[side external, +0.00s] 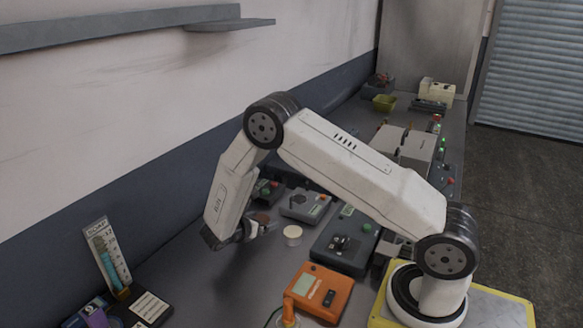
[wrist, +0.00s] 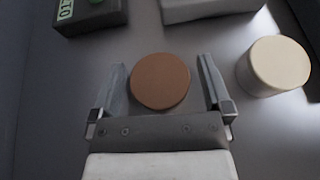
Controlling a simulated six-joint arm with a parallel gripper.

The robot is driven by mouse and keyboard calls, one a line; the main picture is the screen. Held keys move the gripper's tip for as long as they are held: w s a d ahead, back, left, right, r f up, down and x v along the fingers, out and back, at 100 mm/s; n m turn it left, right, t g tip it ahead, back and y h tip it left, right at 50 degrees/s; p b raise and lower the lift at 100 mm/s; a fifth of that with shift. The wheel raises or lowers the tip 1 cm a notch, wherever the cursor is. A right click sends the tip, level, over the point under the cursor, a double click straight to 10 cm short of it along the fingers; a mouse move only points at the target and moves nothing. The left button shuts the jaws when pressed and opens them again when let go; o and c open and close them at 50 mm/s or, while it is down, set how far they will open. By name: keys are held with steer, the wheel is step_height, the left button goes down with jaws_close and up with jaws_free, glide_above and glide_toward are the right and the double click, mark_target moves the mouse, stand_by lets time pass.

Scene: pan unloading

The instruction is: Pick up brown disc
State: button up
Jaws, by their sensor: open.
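The brown disc (wrist: 160,81) is round and flat-topped. In the wrist view it sits between the two fingers of my gripper (wrist: 162,88), with a gap on each side. My gripper is open and holds nothing. In the side external view, my gripper (side external: 252,232) is low over the bench, and part of the brown disc (side external: 261,218) shows beside it, mostly hidden by the gripper and arm.
A cream cylinder (wrist: 273,66) stands right of the right finger; it also shows in the side view (side external: 292,235). Grey devices (wrist: 210,8) line the far side. An orange device (side external: 318,292) sits nearer my base. Bare grey bench (side external: 215,285) lies in front.

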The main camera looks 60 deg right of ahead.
steer(key=c, duration=1.3)
steer(key=shift+r, duration=0.1)
steer(key=shift+r, duration=0.65)
steer(key=s+a+r, duration=0.3)
steer(key=s+r, duration=0.8)
steer(key=s, duration=0.2)
steer(key=shift+s+a+r, duration=0.25)
steer(key=shift+s, duration=0.05)
steer(key=shift+w, duration=0.1)
